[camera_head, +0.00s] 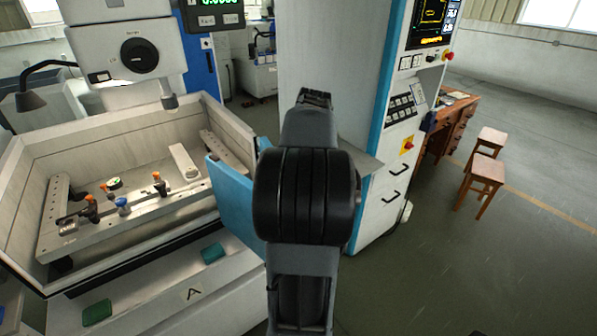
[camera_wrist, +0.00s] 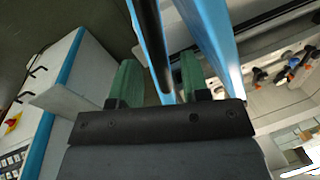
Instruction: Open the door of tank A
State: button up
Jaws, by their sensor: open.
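Tank A (camera_head: 20,225), marked with the letter A on its front, is at the left in the head view. Its front side is open, with a dark strip along the sill. The blue door (camera_head: 232,195) stands swung outward at the tank's right end. My arm hides the fingertips in the head view.
Clamps and small fixtures (camera_head: 123,205) sit inside the tank. A white control cabinet (camera_head: 385,170) with a blue edge stands just right of my arm, a grey shelf (camera_head: 362,163) jutting from it. Wooden stools (camera_head: 482,172) stand farther right. Floor at the right front is clear.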

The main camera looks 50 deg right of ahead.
notch_tip(320, 180, up, 14)
jog(key=s+d, duration=0.1)
jog(key=d, duration=0.1)
jog(key=shift+s+d+f, duration=0.15)
jog(key=shift+f, duration=0.05)
dwell(0.3)
dwell(0.5)
